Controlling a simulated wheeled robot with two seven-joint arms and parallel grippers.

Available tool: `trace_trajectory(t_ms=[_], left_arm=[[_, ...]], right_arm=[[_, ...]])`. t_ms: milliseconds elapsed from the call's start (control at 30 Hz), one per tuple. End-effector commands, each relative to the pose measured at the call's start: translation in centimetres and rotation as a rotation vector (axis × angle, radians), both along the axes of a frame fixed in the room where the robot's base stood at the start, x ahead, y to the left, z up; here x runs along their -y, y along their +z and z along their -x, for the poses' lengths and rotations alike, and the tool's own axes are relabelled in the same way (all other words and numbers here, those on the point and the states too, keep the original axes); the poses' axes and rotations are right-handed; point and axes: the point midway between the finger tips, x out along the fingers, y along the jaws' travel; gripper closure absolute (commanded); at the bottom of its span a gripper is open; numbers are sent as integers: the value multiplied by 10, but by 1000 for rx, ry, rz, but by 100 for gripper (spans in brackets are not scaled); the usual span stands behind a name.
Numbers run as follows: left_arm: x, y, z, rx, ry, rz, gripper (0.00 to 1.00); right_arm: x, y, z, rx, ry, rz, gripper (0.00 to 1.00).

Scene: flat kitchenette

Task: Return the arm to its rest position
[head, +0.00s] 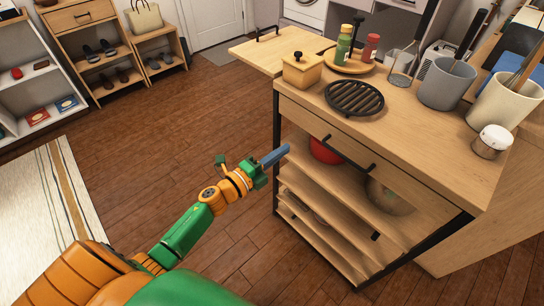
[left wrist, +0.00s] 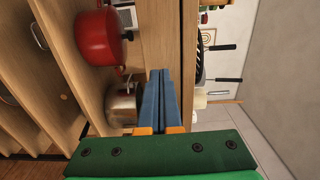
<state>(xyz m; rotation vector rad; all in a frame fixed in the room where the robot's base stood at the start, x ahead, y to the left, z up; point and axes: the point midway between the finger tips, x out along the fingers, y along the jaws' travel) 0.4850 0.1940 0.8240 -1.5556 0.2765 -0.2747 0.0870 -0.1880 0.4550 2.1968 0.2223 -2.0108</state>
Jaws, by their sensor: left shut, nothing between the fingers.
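My left arm reaches out from the bottom left in the head view. Its left gripper (head: 284,151) is beside the left front edge of the wooden kitchen cart, below the countertop. In the left wrist view the blue fingers of the left gripper (left wrist: 160,75) lie together, shut and empty, pointing towards the cart. I cannot tell whether the fingertips touch the cart. My right gripper is not in view.
The wooden cart (head: 430,175) has open shelves with a red pot (head: 326,150) and a steel pot (head: 390,196). A black trivet (head: 354,97), bottles and utensil pots stand on top. Open wooden floor (head: 150,150) lies left of the cart, with a striped rug (head: 50,200) beyond.

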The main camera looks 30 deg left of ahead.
Motion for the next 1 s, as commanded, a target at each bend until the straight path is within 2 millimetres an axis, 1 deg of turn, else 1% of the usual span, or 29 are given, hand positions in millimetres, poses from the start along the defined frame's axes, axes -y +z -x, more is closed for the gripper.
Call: trace_trajectory(t_ms=[33,133,300,367,433,467,500,533,567,600,667,700,733,767,800,867,900,1000], left_arm=[[-3,-1,9,-2,-1,-2,100],[-7,-1,21,-2,0,-1,100],[-10,0,27,-1,0,-1,100],[-12,-5,27,-21,13,18,100],[-20,-32,31,-120,72,102,100],[-25,-51,36,-189,116,162,100],[-32,-83,47,-302,191,252,100],[-36,-110,60,-396,256,327,100],[-40,-138,76,-494,326,399,100],[-42,-174,101,-620,421,488,100],[-41,-222,146,-798,566,603,100],[-37,-248,179,-908,663,667,100],[-34,-266,205,-988,737,710,100],[-30,-281,231,-1062,806,745,100],[-24,-296,265,-1151,896,784,100],[-15,-312,310,-1262,1016,828,100],[-9,-319,336,-1323,1083,847,100],[1,-326,381,-1420,1203,873,100]], right_arm=[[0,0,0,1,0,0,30],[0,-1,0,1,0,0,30],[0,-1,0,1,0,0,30],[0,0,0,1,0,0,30],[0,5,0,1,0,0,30],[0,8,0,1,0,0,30],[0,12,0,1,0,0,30],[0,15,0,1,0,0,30],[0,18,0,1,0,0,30],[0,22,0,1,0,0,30],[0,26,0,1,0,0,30],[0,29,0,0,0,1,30],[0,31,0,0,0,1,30],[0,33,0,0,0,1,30],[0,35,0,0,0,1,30],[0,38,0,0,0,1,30],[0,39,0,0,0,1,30],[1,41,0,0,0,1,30]])
